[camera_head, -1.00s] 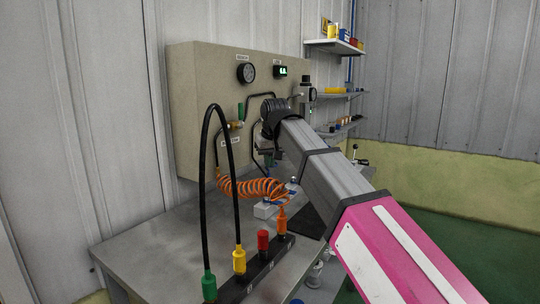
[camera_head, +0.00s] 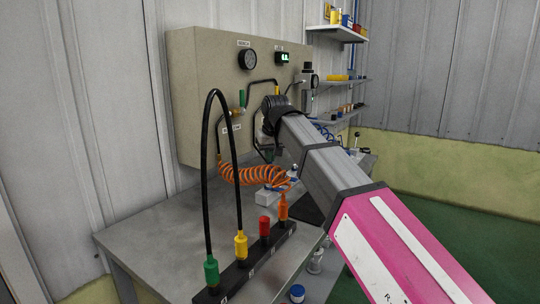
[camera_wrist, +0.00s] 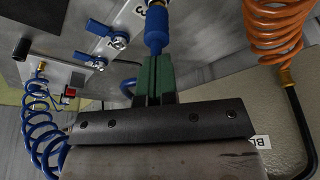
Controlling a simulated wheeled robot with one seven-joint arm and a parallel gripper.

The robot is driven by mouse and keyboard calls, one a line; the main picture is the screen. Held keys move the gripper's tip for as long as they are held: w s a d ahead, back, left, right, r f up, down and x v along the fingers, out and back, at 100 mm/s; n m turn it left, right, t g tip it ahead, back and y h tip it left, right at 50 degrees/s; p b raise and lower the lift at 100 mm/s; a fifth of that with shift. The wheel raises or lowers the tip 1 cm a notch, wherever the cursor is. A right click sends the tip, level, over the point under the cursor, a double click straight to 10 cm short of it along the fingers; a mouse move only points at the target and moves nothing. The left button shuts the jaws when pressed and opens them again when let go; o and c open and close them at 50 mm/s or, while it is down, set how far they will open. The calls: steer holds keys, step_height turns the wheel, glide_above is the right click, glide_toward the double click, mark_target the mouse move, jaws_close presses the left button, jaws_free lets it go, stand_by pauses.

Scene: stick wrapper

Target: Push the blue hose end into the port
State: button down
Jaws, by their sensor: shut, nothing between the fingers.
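In the wrist view the blue hose end (camera_wrist: 157,30) stands at the top middle, just beyond my fingertips. Its far end meets a small brass-coloured fitting beside a label "3". How deep it sits in the port cannot be told. My gripper (camera_wrist: 154,62) has green fingers pressed together, with nothing between them. Their tips line up with the near end of the blue piece and look close to or against it. In the head view my gripper is mostly hidden behind my wrist at the panel, and the blue hose end cannot be made out.
Blue-handled valves (camera_wrist: 119,40) sit left of the hose end. A blue coiled hose (camera_wrist: 40,125) hangs at left, an orange coil (camera_wrist: 275,25) at right. The beige panel (camera_head: 210,75) stands behind the bench (camera_head: 150,235). A black strip (camera_head: 238,276) holds coloured plugs and a looped black hose.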

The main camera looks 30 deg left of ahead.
steer(key=shift+f, duration=0.25)
steer(key=shift+r, duration=1.55)
steer(key=v, duration=1)
steer(key=shift+s+r, duration=0.15)
steer(key=shift+r, duration=0.1)
steer(key=shift+d, duration=0.2)
